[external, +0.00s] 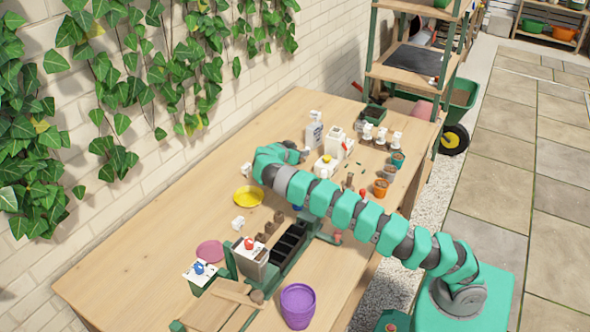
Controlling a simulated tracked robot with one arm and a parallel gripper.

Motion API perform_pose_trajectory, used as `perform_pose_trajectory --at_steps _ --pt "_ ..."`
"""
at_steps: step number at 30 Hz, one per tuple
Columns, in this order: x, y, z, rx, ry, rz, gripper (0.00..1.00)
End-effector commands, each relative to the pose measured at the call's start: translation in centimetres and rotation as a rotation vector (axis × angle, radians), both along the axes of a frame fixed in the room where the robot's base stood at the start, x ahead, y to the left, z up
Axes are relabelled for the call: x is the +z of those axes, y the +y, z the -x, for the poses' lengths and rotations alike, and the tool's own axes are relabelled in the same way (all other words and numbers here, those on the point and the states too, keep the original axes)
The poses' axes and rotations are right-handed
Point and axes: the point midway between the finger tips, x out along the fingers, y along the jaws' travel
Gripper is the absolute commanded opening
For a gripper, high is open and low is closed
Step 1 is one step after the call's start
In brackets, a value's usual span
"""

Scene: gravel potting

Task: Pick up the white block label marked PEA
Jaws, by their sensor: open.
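Several small white blocks stand on the wooden table, and their lettering is too small to read, so I cannot tell which is marked PEA. One white block (238,224) lies in front of the yellow saucer, and another small white block (246,170) is behind it near the wall. More white-topped pieces (380,137) stand in a group at the far right of the table. My gripper (303,155) is at the far end of my teal arm, above the table's middle. It is small and partly hidden by the arm, and holds nothing that I can see.
A yellow saucer (248,197), pink saucer (210,251), purple pot (297,306) and dark seed tray (288,245) are on the table. White bottles (313,130) and small orange pots (380,188) stand farther back. The left table area is clear.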

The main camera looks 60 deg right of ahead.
Motion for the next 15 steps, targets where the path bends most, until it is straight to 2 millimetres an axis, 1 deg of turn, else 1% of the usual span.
perform_pose_trajectory --at_steps 5,7,12,15 --pt "-0.4 -0.6 -0.1 0.001 0.001 0.000 0.44" --pt "-0.9 -1.1 -0.1 0.000 0.001 0.000 0.44" --pt "-2.5 -2.9 -0.5 0.000 0.002 0.000 0.44" --pt "-2.9 -4.1 -0.2 0.000 0.002 -0.001 0.44"
